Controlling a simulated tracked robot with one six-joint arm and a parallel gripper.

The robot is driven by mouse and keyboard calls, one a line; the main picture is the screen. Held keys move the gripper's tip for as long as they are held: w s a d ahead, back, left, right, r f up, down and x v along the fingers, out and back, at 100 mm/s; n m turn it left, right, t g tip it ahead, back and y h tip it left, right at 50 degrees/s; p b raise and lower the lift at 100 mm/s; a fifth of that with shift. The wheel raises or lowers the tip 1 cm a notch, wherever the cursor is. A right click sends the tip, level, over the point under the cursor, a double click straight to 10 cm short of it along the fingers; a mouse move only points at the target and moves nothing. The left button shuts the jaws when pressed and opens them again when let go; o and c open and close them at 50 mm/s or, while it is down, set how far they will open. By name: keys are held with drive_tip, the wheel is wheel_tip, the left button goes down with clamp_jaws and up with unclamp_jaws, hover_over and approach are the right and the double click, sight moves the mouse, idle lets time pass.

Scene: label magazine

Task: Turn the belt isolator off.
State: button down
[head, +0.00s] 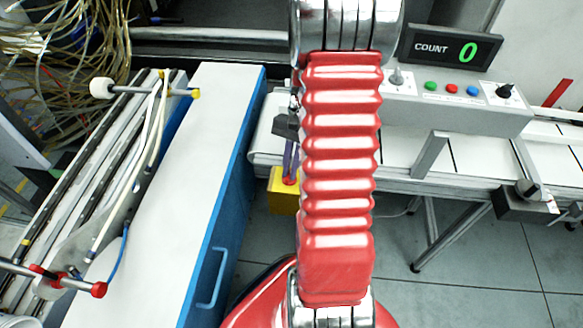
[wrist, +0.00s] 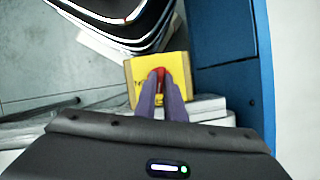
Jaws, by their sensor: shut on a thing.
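The belt isolator is a yellow box (head: 284,203) below the near left end of the conveyor, partly hidden behind my red arm. In the wrist view the yellow box (wrist: 177,68) lies beyond my fingertips. Its red handle (wrist: 160,73) sits between the two purple fingers of my gripper (wrist: 161,86), which are shut on it. In the head view my gripper (head: 289,177) reaches down to the box, and a bit of red shows at its tips. In the wrist view the handle points roughly up the picture. Whether that is on or off I cannot tell.
A white-topped bench with a blue side (head: 219,110) stands close left of the isolator. The conveyor (head: 400,150) runs to the right, with a grey control box (head: 450,107) and a count display (head: 450,47) reading 0. Bare grey floor (head: 330,255) lies below the conveyor.

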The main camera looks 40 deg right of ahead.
drive_tip(key=shift+w+n+g+h, duration=0.15)
drive_tip(key=shift+n+g, duration=0.1)
drive_tip(key=shift+n, duration=0.6)
drive_tip(key=shift+w+n+g+h, duration=0.15)
drive_tip(key=shift+n+g, duration=0.1)
drive_tip(key=shift+n, duration=0.6)
drive_tip(key=c, duration=1.8)
unclamp_jaws()
drive_tip(key=shift+s, duration=0.1)
drive_tip(key=shift+c, duration=0.2)
drive_tip(key=shift+r, duration=0.1)
drive_tip(key=v, duration=1.3)
drive_tip(key=shift+w+r, duration=0.2)
drive_tip(key=shift+r, duration=0.05)
